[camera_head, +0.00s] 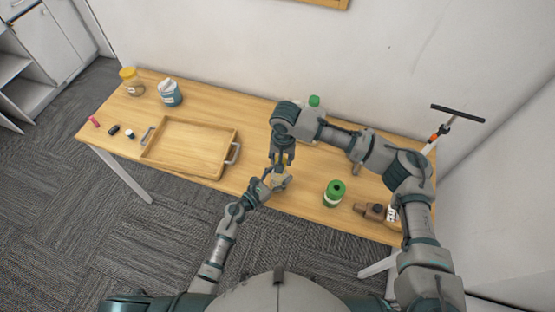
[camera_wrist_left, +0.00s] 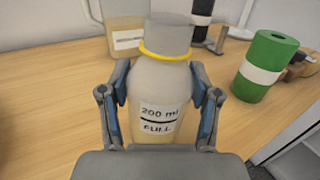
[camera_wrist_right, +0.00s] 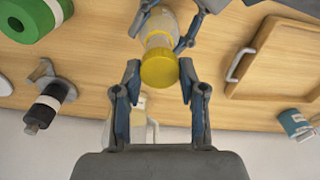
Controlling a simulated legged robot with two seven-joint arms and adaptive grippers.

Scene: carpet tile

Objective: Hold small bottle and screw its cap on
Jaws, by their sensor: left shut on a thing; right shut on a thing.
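The small bottle (camera_wrist_left: 160,85) is pale and translucent, with a label reading 200 ml FULL and a thin yellow ring at its neck. It stands upright in the left wrist view between the fingers of my left gripper (camera_wrist_left: 160,112), which is shut on its body. The yellow cap (camera_wrist_right: 160,68) is between the fingertips of my right gripper (camera_wrist_right: 160,85), at the bottle's mouth. I cannot tell whether its threads are engaged. In the head view the bottle (camera_head: 280,182) is near the table's front edge, with the right gripper (camera_head: 282,160) above it and the left gripper (camera_head: 268,182) beside it.
A wooden tray (camera_head: 182,171) lies left on the table. A yellow-lidded jar (camera_head: 131,84) and a blue tub (camera_head: 170,95) stand at the back left. A green cylinder (camera_head: 333,194) and brown items (camera_head: 370,210) are to the right. A labelled container (camera_wrist_left: 124,38) is behind the bottle.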

